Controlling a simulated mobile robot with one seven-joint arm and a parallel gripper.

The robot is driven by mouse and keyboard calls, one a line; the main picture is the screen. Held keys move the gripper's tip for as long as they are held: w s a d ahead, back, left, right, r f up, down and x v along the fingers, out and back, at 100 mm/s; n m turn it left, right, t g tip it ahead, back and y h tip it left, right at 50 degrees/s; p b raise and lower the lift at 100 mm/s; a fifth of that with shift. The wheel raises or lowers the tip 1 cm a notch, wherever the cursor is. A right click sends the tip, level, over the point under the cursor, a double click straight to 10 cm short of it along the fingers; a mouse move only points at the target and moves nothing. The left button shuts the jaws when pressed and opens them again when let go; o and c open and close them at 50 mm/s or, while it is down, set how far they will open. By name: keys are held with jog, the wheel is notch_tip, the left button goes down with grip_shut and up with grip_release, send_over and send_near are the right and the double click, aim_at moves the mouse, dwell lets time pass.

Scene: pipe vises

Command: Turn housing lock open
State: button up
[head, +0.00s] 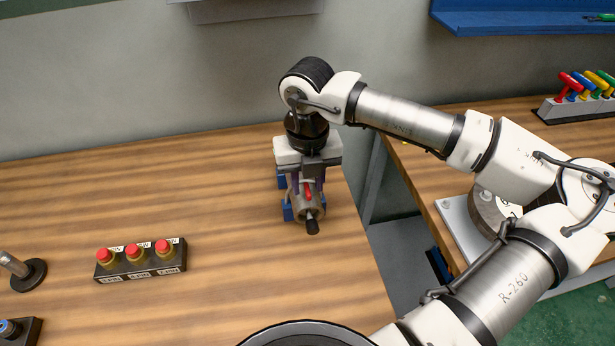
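A pipe vise (287,209) with blue side parts, a grey cylindrical body and a black knob at its front end stands near the right edge of the wooden bench. A small red part (308,192) shows on its top; I cannot tell for sure whether this is the housing lock. My gripper (308,176) is directly over the vise, its white body above and dark fingers pointing down. The gripper hides the rear of the vise. I cannot tell whether the fingers are open, shut or touching the red part.
A black block with three red-topped brass pieces (135,254) stands at left on the bench (220,215). A metal post on a round base (28,274) is at far left. A second bench at right holds a rack of coloured handles (580,106). A gap separates the benches.

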jog(key=shift+f, duration=0.3)
grip_shut()
